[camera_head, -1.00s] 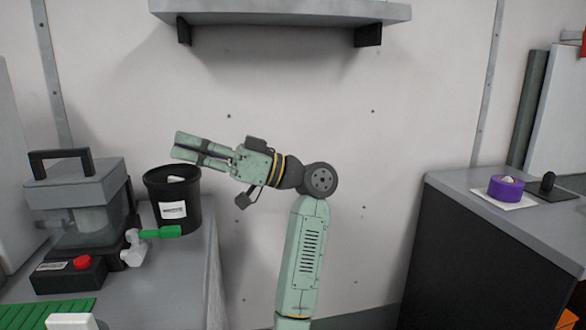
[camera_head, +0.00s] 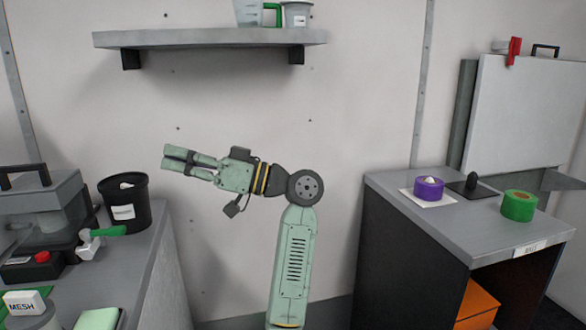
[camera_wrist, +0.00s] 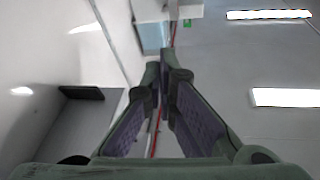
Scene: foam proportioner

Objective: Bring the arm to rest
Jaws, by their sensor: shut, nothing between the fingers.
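My gripper (camera_head: 165,158) is shut and empty, with green fingers. In the head view it points left in free air, in front of the white wall and above the level of the left counter. My arm stands up from below and bends at the dark elbow joint. In the wrist view the two fingers of my gripper (camera_wrist: 165,70) run close together at their tips, with nothing seen between them.
A black bin (camera_head: 125,208) and a grey machine (camera_head: 45,215) stand on the left counter (camera_head: 145,270). A shelf (camera_head: 210,40) is on the wall above. The right counter (camera_head: 460,228) carries a purple roll (camera_head: 429,190) and a green roll (camera_head: 519,207). Floor between the counters looks clear.

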